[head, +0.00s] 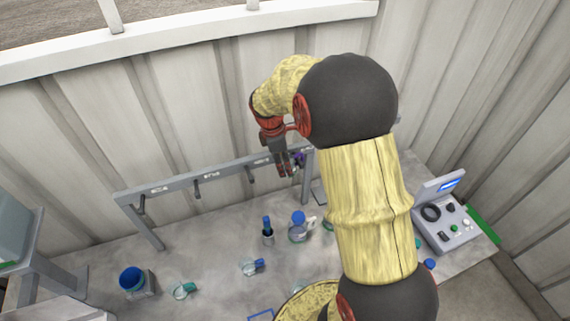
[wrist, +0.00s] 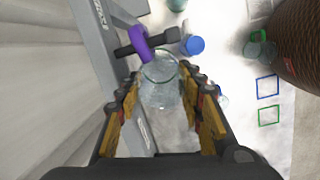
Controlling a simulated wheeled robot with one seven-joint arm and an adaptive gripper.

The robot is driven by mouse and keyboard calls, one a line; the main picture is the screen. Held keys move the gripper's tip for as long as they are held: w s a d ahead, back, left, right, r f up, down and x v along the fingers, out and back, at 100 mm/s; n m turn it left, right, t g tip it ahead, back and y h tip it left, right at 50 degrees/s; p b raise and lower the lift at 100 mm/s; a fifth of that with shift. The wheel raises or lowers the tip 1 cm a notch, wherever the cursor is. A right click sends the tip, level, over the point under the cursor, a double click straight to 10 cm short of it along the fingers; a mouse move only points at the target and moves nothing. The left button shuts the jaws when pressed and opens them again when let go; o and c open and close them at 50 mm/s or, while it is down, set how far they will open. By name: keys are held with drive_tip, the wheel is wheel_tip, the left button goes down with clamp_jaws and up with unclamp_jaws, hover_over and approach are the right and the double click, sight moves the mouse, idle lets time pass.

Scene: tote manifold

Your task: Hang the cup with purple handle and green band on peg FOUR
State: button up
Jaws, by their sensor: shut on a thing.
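My gripper (head: 284,172) is at the right end of the grey rail (head: 220,169) in the head view. In the wrist view my gripper (wrist: 163,108) is shut on a clear cup (wrist: 161,82) with a purple handle (wrist: 141,45) and a faint green rim. The handle also shows in the head view (head: 299,158). It overlaps a dark peg (wrist: 165,38) in the wrist view. I cannot tell whether the peg runs through the handle or only behind it. The label on the rail by this peg is too blurred to read.
More pegs (head: 250,175) stick out along the rail to the left and look empty. On the table below stand a blue-lidded jar (head: 298,228), a clear cup with a blue part (head: 252,267) and a green-handled cup (head: 183,290). A control box (head: 445,222) stands at right.

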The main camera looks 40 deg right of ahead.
drive_tip(key=o, duration=1.1)
drive_tip(key=o, duration=0.8)
drive_tip(key=shift+o, duration=0.4)
drive_tip(key=shift+r, duration=0.1)
drive_tip(key=shift+p+v, duration=2.95)
drive_tip(key=shift+v, duration=1.5)
